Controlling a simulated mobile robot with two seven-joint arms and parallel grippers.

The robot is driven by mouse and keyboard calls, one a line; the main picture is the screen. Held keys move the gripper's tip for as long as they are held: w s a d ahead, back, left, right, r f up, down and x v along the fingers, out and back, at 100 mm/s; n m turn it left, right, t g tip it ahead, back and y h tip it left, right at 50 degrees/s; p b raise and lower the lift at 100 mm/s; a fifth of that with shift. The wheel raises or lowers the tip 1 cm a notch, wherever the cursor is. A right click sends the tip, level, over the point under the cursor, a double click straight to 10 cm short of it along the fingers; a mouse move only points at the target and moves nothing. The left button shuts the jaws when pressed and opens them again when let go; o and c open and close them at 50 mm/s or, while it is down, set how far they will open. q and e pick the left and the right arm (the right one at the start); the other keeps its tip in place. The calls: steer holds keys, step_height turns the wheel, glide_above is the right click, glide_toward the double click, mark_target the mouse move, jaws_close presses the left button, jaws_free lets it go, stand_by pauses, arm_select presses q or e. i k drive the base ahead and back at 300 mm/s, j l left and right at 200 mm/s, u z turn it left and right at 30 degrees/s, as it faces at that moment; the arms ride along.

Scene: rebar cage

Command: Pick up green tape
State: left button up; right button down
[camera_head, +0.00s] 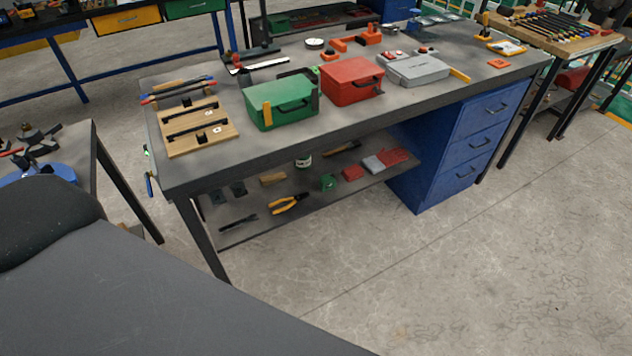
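A small green roll (328,183), which looks like the green tape, rests on the low shelf (350,198) under the grey workbench. It sits between a wooden block on its left and a red item on its right. It is small in the view, so its details are hard to make out. Neither of my grippers shows in the head view.
On the bench top (230,82) stand a green toolbox (282,112), a red toolbox (350,88) and a grey case (418,70). Pliers (288,204) lie on the shelf. A blue drawer cabinet (465,145) closes the shelf's right end. Floor in front is clear.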

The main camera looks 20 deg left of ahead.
mark_target(327, 182)
steer(key=i+l+u, duration=0.15)
steer(key=l+u, duration=0.15)
steer(key=l, duration=0.35)
steer(key=i+l+u, duration=0.1)
steer(key=l+u, duration=0.25)
steer(key=l, duration=0.35)
